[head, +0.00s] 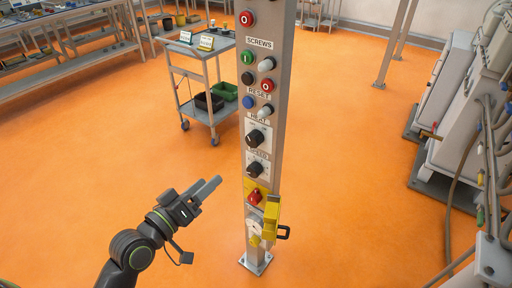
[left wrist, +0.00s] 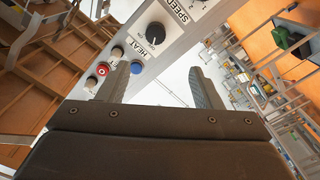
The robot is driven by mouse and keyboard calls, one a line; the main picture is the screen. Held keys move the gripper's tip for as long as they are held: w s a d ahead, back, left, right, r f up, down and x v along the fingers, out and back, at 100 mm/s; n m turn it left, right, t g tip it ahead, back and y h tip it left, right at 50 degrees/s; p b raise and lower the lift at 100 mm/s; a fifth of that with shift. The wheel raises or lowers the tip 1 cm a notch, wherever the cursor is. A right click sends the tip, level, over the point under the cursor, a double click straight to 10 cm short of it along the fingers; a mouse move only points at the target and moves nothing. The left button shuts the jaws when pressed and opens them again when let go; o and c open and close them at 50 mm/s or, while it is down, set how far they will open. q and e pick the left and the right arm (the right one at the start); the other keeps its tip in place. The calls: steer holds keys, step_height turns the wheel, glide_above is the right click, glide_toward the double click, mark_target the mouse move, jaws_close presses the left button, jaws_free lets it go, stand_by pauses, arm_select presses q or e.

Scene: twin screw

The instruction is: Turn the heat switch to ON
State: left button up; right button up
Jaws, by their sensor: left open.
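A grey control post (head: 289,45) stands in the middle of the head view. The heat switch (head: 257,137) is a black rotary knob on a white plate under the HEAT label. It also shows in the left wrist view (left wrist: 156,37), beyond the fingertips. Its pointer setting is too small to read. My left gripper (head: 212,184) is open and empty, left of the post and lower than the knob in the head view. In the left wrist view its two fingers (left wrist: 158,70) are spread apart, and nothing is between them. My right gripper is not in view.
A second black knob (head: 254,169), labelled SPEED, is below the heat switch. Several buttons, including a blue one (head: 249,102), sit above it. A yellow and red switch (head: 256,197) is lower. A cart (head: 197,49) stands behind; orange floor around the post is clear.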

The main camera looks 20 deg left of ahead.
arm_select(q)
steer(key=p, duration=0.3)
glide_toward(251, 143)
steer(key=x, duration=0.9)
steer(key=shift+w+d, duration=0.2)
steer(key=shift+w, duration=0.1)
steer(key=shift+c, duration=0.2)
steer(key=c, duration=0.9)
